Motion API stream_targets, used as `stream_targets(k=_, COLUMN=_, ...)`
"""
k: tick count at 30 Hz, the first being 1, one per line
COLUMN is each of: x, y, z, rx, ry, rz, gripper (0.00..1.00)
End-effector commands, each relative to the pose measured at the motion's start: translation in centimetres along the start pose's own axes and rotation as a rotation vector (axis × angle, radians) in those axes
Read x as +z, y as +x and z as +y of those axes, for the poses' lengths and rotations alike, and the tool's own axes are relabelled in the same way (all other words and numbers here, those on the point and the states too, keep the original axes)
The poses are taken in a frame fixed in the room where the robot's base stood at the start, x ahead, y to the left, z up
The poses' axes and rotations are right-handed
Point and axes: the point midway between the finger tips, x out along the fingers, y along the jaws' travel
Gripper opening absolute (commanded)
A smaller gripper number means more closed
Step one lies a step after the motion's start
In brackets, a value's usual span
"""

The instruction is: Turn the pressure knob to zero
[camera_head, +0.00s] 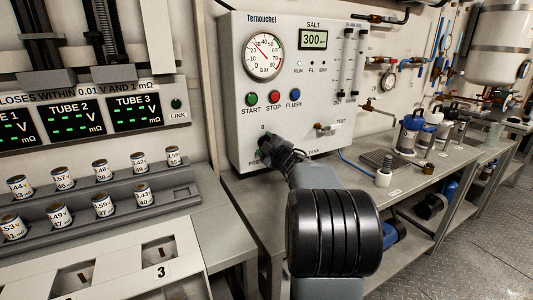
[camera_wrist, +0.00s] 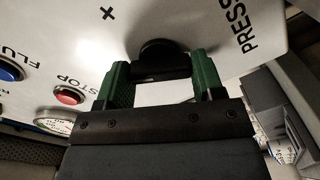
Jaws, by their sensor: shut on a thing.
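The pressure knob (camera_wrist: 160,52) is black and round, on the white panel in the wrist view, below a plus mark and beside the "PRESS..." lettering. My gripper (camera_wrist: 161,68) has its two green fingers on either side of the knob, shut on it. In the head view my gripper (camera_head: 266,147) is at the lower left of the Ternouchel panel (camera_head: 240,105) and hides the knob; a "0" mark shows just above it. The round pressure gauge (camera_head: 268,55), marked in bar, has a red needle pointing to the upper left.
Green START (camera_head: 251,99), red STOP (camera_head: 274,96) and blue FLUSH (camera_head: 294,95) buttons sit above my gripper. A rack of labelled cylinders (camera_head: 110,203) stands at left, and a bench (camera_head: 400,170) with bottles at right.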

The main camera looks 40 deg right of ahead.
Motion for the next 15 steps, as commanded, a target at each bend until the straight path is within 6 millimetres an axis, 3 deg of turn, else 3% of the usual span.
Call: stream_targets(k=15, x=0.12, y=0.01, z=-0.31, rx=0.000, ry=-0.414, rz=0.001, gripper=0.38)
